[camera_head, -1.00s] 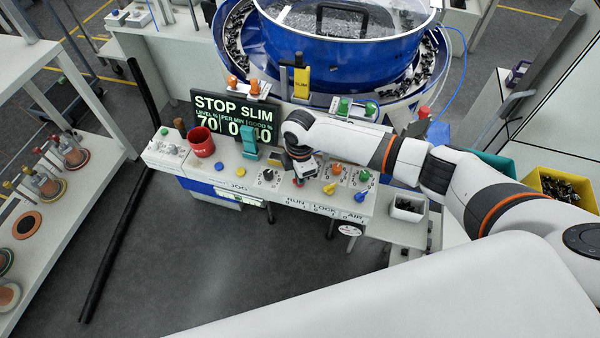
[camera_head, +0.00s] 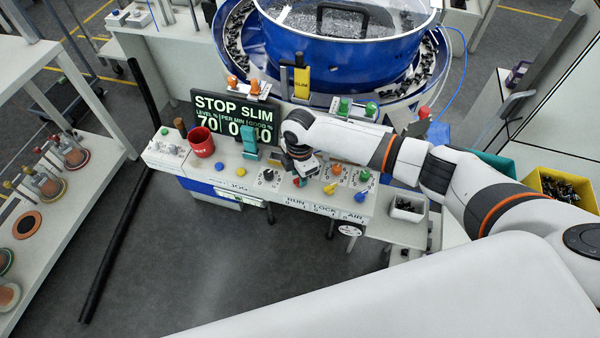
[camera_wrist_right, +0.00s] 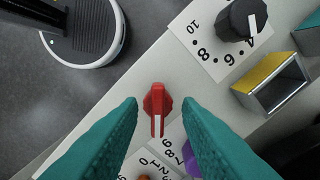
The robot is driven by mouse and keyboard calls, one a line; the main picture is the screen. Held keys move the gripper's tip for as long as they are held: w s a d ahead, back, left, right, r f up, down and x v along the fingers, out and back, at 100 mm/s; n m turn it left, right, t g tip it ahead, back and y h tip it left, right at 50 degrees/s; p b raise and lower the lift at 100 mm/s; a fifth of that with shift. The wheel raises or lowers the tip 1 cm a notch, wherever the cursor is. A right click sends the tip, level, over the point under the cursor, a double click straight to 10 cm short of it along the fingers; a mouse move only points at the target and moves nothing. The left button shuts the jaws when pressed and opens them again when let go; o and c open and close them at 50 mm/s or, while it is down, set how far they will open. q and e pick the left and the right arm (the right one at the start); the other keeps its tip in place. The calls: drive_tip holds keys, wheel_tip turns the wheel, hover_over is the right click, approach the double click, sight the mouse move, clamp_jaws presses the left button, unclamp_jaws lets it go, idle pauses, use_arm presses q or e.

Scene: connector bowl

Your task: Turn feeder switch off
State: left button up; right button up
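A red switch knob (camera_wrist_right: 157,104) with a white line on its handle sits on the light console in the right wrist view. The line points down in that picture. My right gripper (camera_wrist_right: 159,108) has its two teal fingers apart, one on each side of the knob, with gaps showing. In the head view, the right gripper (camera_head: 302,172) is over the console's front row, and the red knob (camera_head: 298,182) is partly hidden beneath it. I cannot read a label that names the feeder switch. My left gripper is not in view.
A black dial (camera_wrist_right: 243,18) and a yellow-edged block (camera_wrist_right: 270,80) lie to the right of the red knob. Yellow (camera_head: 330,188) and blue (camera_head: 360,197) knobs stand close by. A display (camera_head: 235,117) reads STOP SLIM.

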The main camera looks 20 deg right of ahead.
wheel_tip(320, 180, up, 12)
drive_tip(key=b, duration=0.3)
idle(0.4)
idle(0.4)
